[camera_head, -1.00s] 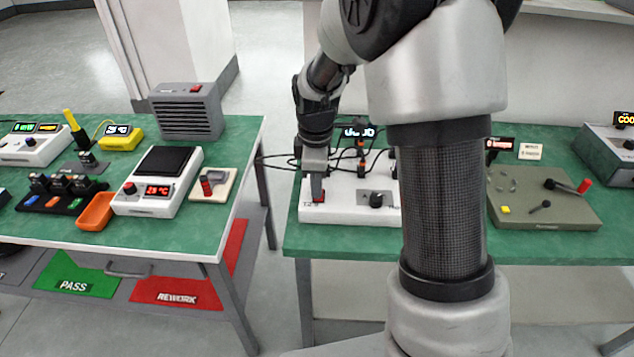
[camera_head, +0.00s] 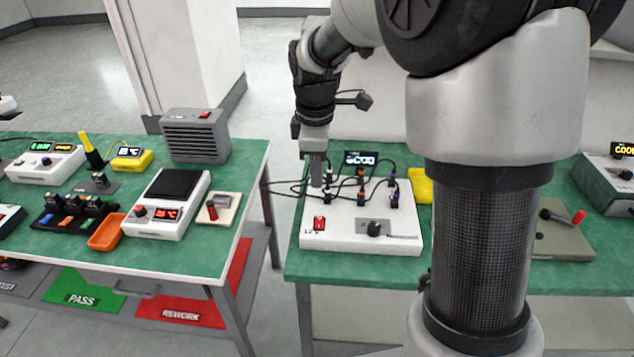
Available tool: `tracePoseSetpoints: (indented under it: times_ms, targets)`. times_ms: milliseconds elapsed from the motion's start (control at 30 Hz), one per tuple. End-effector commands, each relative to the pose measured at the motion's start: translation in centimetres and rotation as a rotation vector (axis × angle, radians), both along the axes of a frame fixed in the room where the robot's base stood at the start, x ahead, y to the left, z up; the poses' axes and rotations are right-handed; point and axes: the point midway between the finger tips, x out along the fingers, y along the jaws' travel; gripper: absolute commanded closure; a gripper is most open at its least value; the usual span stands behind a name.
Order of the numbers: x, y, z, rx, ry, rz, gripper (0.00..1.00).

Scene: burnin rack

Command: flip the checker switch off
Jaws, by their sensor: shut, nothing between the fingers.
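A white checker box (camera_head: 345,240) stands on the right green table. A black knob (camera_head: 374,229) on a grey plate is to the switch's right. A small dark display (camera_head: 360,158) with pale lit characters stands at the back. My gripper (camera_head: 316,182) is shut and empty. It points down over the back left of the box, apart from the switch in the picture.
Black cables with plugs (camera_head: 361,180) crowd the back of the box near my gripper. A yellow object (camera_head: 420,186) and an olive panel (camera_head: 565,241) with a red-tipped lever are to the right, partly behind my arm. The left table (camera_head: 60,223) holds several devices, across a floor gap.

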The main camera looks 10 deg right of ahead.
Motion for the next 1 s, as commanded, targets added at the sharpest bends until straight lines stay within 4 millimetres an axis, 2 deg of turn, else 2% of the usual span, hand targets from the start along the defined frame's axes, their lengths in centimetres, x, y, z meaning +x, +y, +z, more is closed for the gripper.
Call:
tracePoseSetpoints:
  times_ms: [533, 767, 1000]
  targets:
    - [0.61, -0.46, -0.25, -0.003, -0.012, -0.001, 1.0]
    - [0.82, -0.69, 0.52, -0.003, -0.013, 0.0, 1.0]
    - [0.84, -0.71, -0.07, -0.004, -0.01, 0.0, 1.0]
